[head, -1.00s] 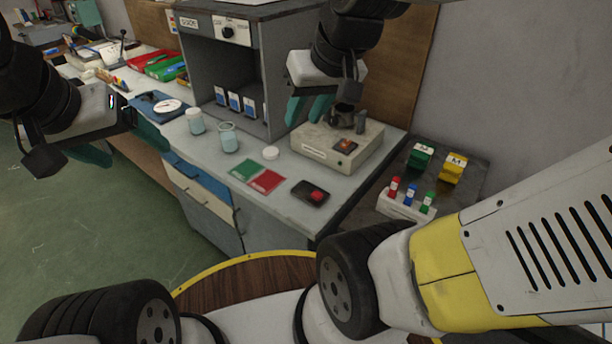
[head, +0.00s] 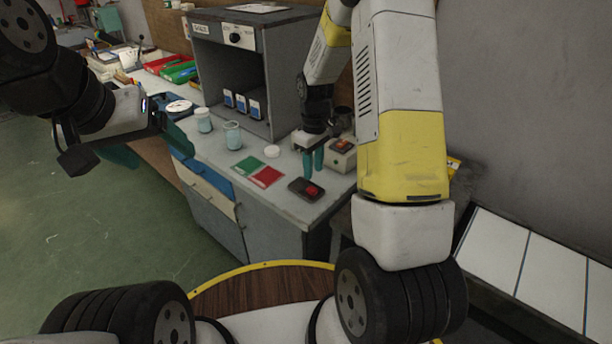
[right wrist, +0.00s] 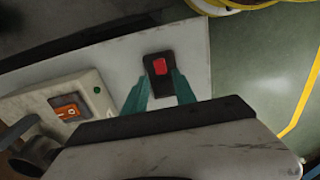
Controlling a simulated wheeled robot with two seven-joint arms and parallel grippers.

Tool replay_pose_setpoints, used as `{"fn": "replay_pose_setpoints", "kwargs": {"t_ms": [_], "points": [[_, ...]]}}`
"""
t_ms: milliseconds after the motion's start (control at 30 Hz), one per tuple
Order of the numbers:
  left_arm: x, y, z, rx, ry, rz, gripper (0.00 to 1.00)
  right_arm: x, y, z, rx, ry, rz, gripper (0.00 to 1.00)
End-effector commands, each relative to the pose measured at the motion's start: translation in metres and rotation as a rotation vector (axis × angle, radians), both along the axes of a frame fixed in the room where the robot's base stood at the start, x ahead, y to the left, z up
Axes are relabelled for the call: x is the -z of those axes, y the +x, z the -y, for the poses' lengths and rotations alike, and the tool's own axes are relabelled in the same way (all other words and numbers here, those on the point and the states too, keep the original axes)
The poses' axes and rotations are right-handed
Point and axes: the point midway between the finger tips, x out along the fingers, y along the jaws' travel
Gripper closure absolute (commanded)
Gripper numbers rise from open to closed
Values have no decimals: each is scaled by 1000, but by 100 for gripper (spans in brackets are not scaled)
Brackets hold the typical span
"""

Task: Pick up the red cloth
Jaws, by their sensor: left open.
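The red cloth (head: 266,177) lies flat as a small square on the grey worktop in the head view, beside a green square (head: 248,166). My right gripper (head: 313,164) is open and empty, pointing down over the worktop to the right of the red cloth. In the right wrist view its teal fingers (right wrist: 160,92) are apart, with a dark box with a red button (right wrist: 160,65) beyond them. The red cloth does not show in that view. My left gripper (head: 150,148) is open and empty, off the worktop's left side.
The dark button box (head: 306,189) sits near the worktop's front edge. A white lid (head: 272,151) and two jars, one of them the nearer jar (head: 232,135), stand behind the cloth. A beige device (head: 342,155) is partly hidden by my right arm. A grey cabinet (head: 270,70) stands behind.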

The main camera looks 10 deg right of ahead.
Motion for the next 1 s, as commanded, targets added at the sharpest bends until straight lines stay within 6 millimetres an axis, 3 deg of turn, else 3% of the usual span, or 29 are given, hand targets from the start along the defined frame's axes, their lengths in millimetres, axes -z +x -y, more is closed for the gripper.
{"fn": "replay_pose_setpoints", "kwargs": {"t_ms": [533, 867, 1000], "points": [[0, 0, 0, 0, 0, 0, 20, 70, -1, 2, -1, 1, -4, 67], [0, 0, 0, 0, 0, 0, 20, 77, 0, 1, 0, 1, -1, 67], [0, 0, 0, 0, 0, 0, 20, 76, 0, 1, 0, 1, -1, 95]]}}
